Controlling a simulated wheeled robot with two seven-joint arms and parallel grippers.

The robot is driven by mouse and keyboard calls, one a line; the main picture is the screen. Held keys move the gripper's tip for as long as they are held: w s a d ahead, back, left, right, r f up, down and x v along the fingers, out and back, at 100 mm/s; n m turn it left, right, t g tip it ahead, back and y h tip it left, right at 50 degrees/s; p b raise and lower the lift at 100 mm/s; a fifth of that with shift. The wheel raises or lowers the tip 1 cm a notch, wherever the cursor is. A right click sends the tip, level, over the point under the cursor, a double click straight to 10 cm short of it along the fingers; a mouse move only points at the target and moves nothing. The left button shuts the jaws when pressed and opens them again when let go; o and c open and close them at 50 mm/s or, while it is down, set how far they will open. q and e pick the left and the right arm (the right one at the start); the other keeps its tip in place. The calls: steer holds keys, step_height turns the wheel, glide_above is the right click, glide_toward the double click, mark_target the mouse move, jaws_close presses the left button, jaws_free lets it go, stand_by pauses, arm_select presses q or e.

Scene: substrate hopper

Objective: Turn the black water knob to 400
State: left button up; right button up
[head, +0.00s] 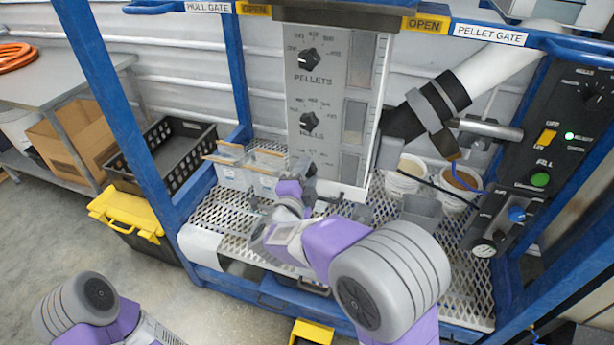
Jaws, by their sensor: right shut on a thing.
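The grey dosing panel (332,120) stands upright at the middle of the rack. It carries a black pellets knob (309,60) at the top and a black hulls knob (311,121) below it. My right gripper (304,172) reaches the panel's lower left, under the hulls knob, and is shut on a dark knob there, in the place of the water knob. The gripper and wrist hide most of that knob, its dial marks and its label, so its setting cannot be read. My left arm shows at the bottom left, but its gripper is out of view.
Small clear bins (234,176) stand left of the panel on the perforated shelf (213,218). White buckets (405,178) stand at its right. A control box (560,140) with a green button and blue knob is at the right. A blue post (117,110) rises at the left.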

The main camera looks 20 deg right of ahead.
stand_by(0.3)
steer(key=o, duration=1.1)
steer(key=shift+c, duration=0.2)
steer(key=p+v, duration=0.1)
steer(key=v, duration=0.6)
steer(key=shift+s+a, duration=0.2)
steer(key=shift+s, duration=0.1)
steer(key=shift+w+f, duration=0.1)
